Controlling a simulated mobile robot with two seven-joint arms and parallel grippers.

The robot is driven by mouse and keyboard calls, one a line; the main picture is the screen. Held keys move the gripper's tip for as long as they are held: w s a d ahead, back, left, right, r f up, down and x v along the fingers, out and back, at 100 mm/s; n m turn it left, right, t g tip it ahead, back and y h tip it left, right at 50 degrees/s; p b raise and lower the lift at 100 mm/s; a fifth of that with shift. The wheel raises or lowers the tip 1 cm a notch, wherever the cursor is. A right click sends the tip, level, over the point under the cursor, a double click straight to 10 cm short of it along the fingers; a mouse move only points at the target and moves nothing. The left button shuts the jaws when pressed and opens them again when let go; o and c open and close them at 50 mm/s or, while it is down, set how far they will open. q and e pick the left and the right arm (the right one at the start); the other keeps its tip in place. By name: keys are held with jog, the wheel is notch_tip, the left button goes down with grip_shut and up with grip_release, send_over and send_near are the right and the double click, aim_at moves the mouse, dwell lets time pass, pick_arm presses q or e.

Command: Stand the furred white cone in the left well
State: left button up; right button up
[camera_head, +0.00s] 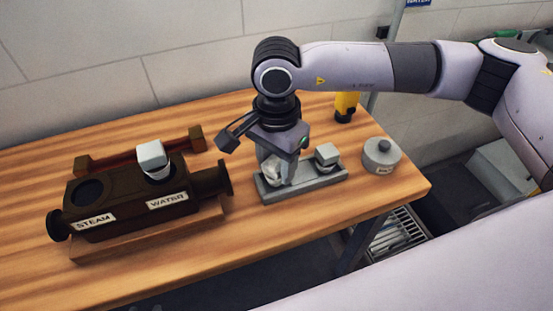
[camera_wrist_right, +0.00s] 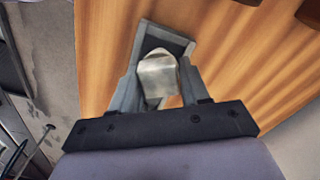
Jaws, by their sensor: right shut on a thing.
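My right gripper (camera_head: 277,168) points down at the left end of a grey two-place tray (camera_head: 305,188). It is shut on a whitish piece (camera_head: 272,174), apparently the furred white cone. In the right wrist view its pale blocky top (camera_wrist_right: 158,76) sits between the fingers, over the tray (camera_wrist_right: 180,42). The fingers hide much of it, and I cannot tell whether it touches the tray. A dark valve body (camera_head: 125,213) stands at the left. Its left well (camera_head: 88,191), marked STEAM, looks empty and dark. Its right well, marked WATER, holds a pale-capped plug (camera_head: 151,157). My left gripper is not in view.
A grey-capped piece (camera_head: 327,155) stands in the tray's right place. A dark red bar with end blocks (camera_head: 138,152) lies behind the valve body. The table's front strip is clear.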

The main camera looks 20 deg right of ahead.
jog(key=shift+f, duration=0.3)
jog(key=o, duration=1.8)
jog(key=shift+r, duration=0.15)
jog(key=shift+r+p, duration=0.4)
jog(key=shift+r, duration=0.6)
jog(key=shift+r, duration=0.25)
jog(key=shift+r+p, duration=1.2)
jog(key=shift+r, duration=1.15)
